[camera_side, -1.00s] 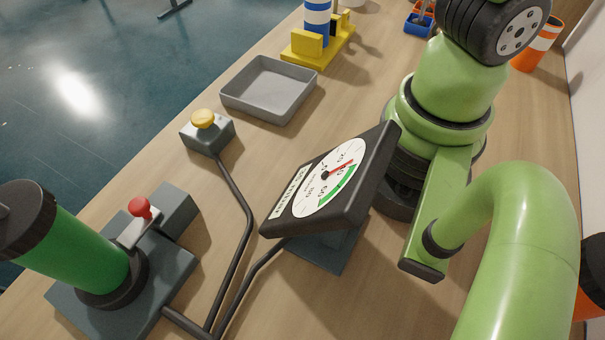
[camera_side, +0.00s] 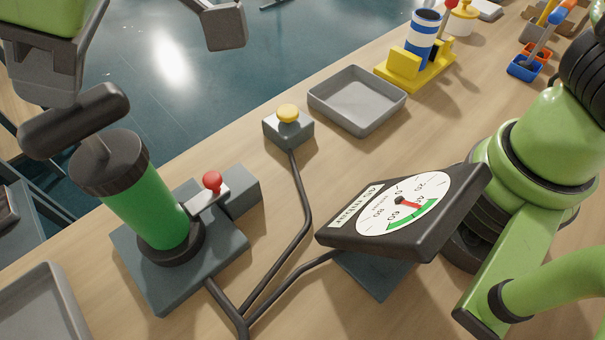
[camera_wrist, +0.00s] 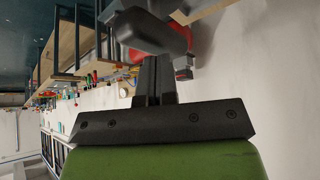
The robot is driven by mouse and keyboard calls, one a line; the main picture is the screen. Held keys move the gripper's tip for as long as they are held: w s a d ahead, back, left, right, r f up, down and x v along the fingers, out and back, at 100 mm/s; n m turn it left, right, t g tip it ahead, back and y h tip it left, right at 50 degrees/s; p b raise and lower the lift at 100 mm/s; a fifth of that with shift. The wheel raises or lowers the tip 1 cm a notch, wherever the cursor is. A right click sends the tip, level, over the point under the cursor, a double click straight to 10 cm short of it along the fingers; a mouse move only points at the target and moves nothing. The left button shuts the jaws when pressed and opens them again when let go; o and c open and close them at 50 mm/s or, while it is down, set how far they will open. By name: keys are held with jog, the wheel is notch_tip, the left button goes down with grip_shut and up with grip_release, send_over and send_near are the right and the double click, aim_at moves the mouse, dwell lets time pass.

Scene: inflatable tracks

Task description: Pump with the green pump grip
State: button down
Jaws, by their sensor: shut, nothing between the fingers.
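The pump has a green cylinder (camera_side: 150,215) on a dark base plate (camera_side: 180,287) at the lower left of the side view. Its T-shaped grip (camera_side: 75,120) looks black, not green, and stands a little above the cylinder's black cap on a short visible rod. My gripper (camera_side: 48,98) is directly above the grip, its fingertips partly hidden at the bar. In the wrist view my shut fingers (camera_wrist: 155,78) point at the dark grip (camera_wrist: 150,32), very close or touching. The gauge (camera_side: 405,205) is tilted; its red needle points near 40, by the green band.
A red-knobbed lever (camera_side: 212,182) sits beside the cylinder. Hoses (camera_side: 300,215) run to a yellow-button box (camera_side: 288,130) and towards the gauge. A grey tray (camera_side: 345,118) is empty.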

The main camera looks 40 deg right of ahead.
jog(key=shift+f, duration=0.6)
jog(key=shift+r, duration=0.15)
jog(key=shift+r, duration=3.2)
